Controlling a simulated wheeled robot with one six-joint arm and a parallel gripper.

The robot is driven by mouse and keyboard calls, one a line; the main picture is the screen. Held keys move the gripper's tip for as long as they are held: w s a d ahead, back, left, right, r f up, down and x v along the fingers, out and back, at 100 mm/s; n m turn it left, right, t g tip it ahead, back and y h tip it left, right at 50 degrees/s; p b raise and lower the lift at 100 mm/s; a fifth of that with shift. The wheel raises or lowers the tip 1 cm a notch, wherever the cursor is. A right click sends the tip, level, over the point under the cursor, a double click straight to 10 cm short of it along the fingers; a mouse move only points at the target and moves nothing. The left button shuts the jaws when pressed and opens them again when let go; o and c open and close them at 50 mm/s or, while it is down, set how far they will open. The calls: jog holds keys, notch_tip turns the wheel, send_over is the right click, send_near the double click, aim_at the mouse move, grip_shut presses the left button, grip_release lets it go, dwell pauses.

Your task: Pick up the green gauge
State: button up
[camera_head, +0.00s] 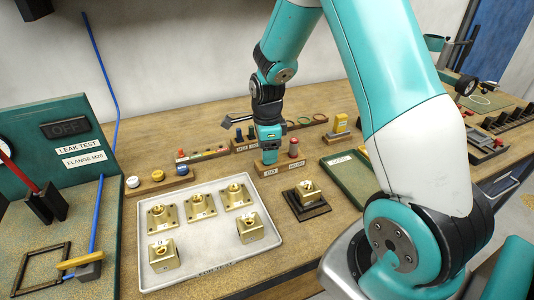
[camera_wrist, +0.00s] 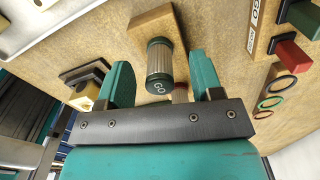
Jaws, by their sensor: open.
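The green gauge (camera_wrist: 160,66) is a ribbed metal cylinder with dark green ends and "GO" on its near end. It stands on a wooden block (camera_wrist: 150,22). In the wrist view my gripper (camera_wrist: 162,78) is open, with one teal finger on each side of the gauge. In the head view my gripper (camera_head: 268,154) points down over the left end of the labelled block (camera_head: 280,168) and hides the gauge. A red-topped gauge (camera_head: 293,147) stands on the right of that block.
A white tray (camera_head: 212,265) with several brass parts lies in front. A brass part on a dark fixture (camera_head: 306,207) sits to the right of it. A green-edged tray (camera_head: 345,175) is right of the block. Rings and small items line the back.

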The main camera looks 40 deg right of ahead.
notch_tip(320, 180, down, 2)
jog(key=shift+f, duration=0.15)
jog(key=c, duration=1)
